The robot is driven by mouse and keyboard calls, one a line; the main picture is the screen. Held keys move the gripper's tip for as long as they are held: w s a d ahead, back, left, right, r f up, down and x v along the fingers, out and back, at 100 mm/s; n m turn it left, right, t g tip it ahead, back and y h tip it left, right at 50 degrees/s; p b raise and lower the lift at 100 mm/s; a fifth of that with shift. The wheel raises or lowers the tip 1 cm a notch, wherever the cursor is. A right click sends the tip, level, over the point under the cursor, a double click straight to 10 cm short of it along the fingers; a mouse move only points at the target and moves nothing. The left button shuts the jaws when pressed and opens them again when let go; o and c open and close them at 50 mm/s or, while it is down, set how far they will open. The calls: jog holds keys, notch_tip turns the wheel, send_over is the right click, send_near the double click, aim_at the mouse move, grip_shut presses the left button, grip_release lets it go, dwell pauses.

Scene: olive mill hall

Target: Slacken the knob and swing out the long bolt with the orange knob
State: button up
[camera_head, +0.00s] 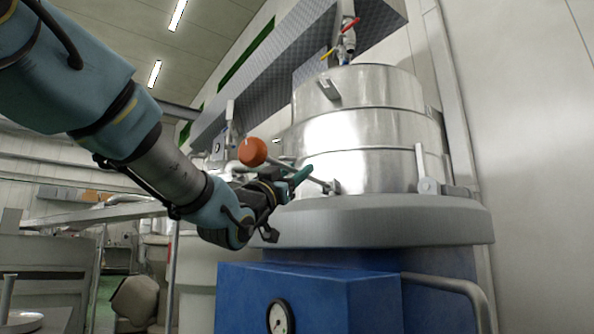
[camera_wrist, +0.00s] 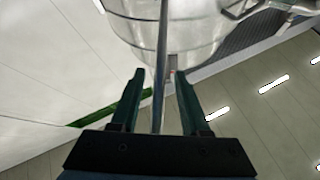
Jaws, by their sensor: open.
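The orange knob (camera_head: 252,152) shows in the head view, left of the steel vessel (camera_head: 362,135). The long bolt (camera_head: 314,179) slants from a small bracket at the vessel's foot up and left toward the knob, leaning well away from upright. Part of it is hidden behind my gripper. My gripper (camera_head: 297,181) is open at the bolt, just below and right of the knob. In the wrist view the thin rod of the bolt (camera_wrist: 162,42) passes between the two green fingers of my gripper (camera_wrist: 159,73), with gaps on both sides. The knob is not visible there.
Another clamp (camera_head: 428,186) stands at the vessel's right front. The vessel rests on a wide grey rim (camera_head: 400,222) above a blue housing (camera_head: 300,292) with a gauge (camera_head: 280,318). A grey pipe (camera_head: 455,284) bends at the right.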

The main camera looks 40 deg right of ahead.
jog(key=v, duration=1)
jog(key=shift+a+b, duration=0.2)
jog(key=shift+b, duration=0.15)
dwell(0.5)
